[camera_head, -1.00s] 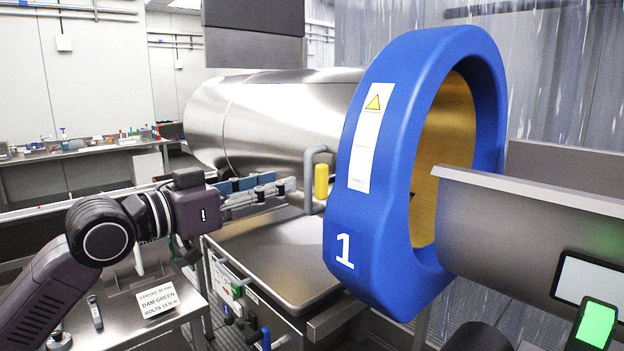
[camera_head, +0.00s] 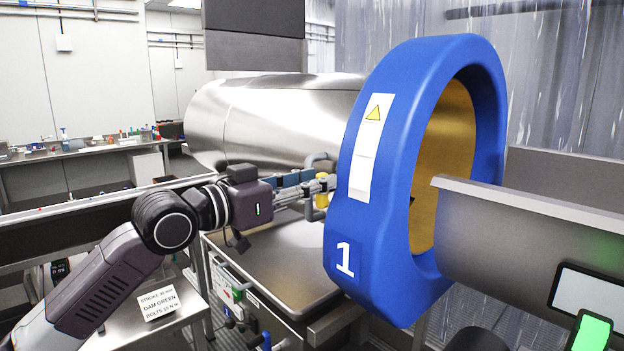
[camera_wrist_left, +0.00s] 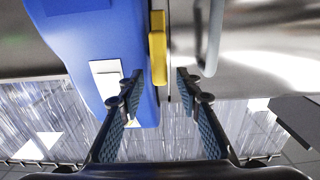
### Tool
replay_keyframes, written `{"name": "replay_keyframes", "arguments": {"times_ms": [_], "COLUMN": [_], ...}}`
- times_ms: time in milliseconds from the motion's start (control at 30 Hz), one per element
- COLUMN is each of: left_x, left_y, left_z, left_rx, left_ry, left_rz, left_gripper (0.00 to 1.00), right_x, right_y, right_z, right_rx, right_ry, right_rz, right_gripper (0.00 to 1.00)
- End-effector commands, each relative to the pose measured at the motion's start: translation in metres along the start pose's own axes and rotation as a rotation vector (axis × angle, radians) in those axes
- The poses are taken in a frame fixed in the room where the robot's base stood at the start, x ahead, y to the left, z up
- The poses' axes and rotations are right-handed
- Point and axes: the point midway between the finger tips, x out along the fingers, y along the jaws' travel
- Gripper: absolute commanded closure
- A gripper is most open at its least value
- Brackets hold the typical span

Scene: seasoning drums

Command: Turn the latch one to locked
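The left wrist view shows the yellow grip (camera_wrist_left: 158,48), the grey bar (camera_wrist_left: 214,40) and the blue ring (camera_wrist_left: 88,45). My left gripper (camera_head: 325,185) reaches in from the left and overlaps the grip in the head view. In the left wrist view, its fingers (camera_wrist_left: 160,76) are apart, with the near end of the grip lying between the tips. Contact cannot be made out. My right gripper is not seen.
The steel drum (camera_head: 270,115) lies behind my left gripper. A steel table (camera_head: 285,255) is below it. A grey chute (camera_head: 530,235) enters the ring's opening from the right. A sign (camera_head: 158,302) stands on the lower-left bench.

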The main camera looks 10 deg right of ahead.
Motion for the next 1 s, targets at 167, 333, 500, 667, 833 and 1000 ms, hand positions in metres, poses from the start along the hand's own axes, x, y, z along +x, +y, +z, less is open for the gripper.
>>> {"name": "replay_keyframes", "arguments": {"times_ms": [167,333,500,667,833,1000], "left_x": [0.000,0.000,0.000,0.000,0.000,0.000], "left_y": [0.000,0.000,0.000,0.003,0.006,0.006], "left_z": [0.000,0.000,-0.001,-0.002,0.000,0.001], "left_rx": [0.000,0.000,0.010,0.118,0.229,0.252], "left_ry": [0.000,0.000,0.000,0.000,-0.001,0.000], "left_rz": [0.000,0.000,0.000,0.000,-0.001,-0.001], "left_gripper": [0.82,1.00,1.00,1.00,1.00,1.00], "right_x": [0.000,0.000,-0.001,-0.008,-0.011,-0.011], "right_y": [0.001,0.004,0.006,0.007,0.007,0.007], "right_z": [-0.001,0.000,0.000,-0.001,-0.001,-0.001], "right_rx": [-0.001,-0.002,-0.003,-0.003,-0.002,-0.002], "right_ry": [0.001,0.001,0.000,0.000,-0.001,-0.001], "right_rz": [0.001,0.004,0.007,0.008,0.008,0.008], "right_gripper": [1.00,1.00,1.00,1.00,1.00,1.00]}}
